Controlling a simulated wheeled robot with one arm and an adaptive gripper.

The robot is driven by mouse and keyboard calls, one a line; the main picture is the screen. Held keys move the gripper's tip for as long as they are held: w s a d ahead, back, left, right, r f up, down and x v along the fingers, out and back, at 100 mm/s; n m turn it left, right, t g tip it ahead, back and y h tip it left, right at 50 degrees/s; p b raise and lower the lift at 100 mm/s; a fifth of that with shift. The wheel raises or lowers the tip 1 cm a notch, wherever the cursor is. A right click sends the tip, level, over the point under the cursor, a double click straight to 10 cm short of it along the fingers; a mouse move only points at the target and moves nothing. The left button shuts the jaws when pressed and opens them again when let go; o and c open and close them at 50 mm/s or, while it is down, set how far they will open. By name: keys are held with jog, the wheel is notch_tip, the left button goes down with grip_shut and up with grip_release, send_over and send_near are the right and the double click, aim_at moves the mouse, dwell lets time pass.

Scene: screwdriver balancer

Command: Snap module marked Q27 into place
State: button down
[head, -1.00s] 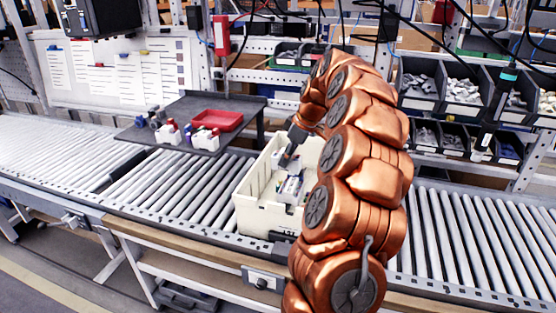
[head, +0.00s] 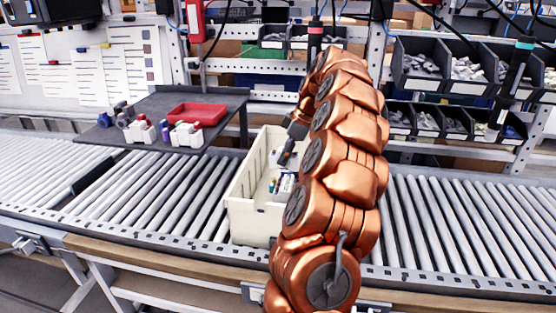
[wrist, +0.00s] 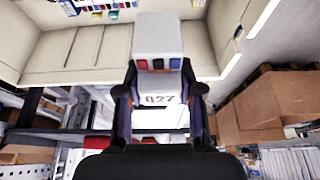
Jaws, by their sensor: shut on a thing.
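The module marked Q27 (wrist: 158,40) is a white block with red and blue parts on its face and its label between my fingers. My gripper (wrist: 160,95) is shut on it, with one dark finger on each side. In the head view, my gripper (head: 284,157) reaches down into a cream open box (head: 255,222) on the roller conveyor. A white unit with coloured parts (head: 286,184) sits inside the box, partly hidden by my arm. In the wrist view, rows of coloured parts (wrist: 97,8) show at the top edge. Contact between Q27 and them cannot be told.
A dark side table (head: 215,107) at the left holds a red tray (head: 197,114) and several small white modules (head: 186,135). Parts bins (head: 430,65) stand behind at the right. Rollers (head: 150,200) left of the box are clear.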

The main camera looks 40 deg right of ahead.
jog(key=shift+s+b+x, duration=0.15)
jog(key=shift+b+x, duration=0.05)
jog(key=shift+x, duration=0.6)
jog(key=shift+s+b+x, duration=0.15)
jog(key=shift+b+x, duration=0.05)
jog(key=shift+x, duration=0.6)
jog(key=shift+d+f+b, duration=0.1)
jog(key=shift+f+b, duration=0.35)
jog(key=shift+f, duration=4.4)
jog(key=shift+f+b, duration=1.5)
jog(key=shift+f, duration=0.7)
jog(key=shift+b, duration=0.45)
jog(key=shift+f+b, duration=0.8)
jog(key=shift+b, duration=0.25)
jog(key=c, duration=0.7)
grip_release()
jog(key=shift+s, duration=0.1)
jog(key=shift+o, duration=0.2)
jog(key=shift+d, duration=0.1)
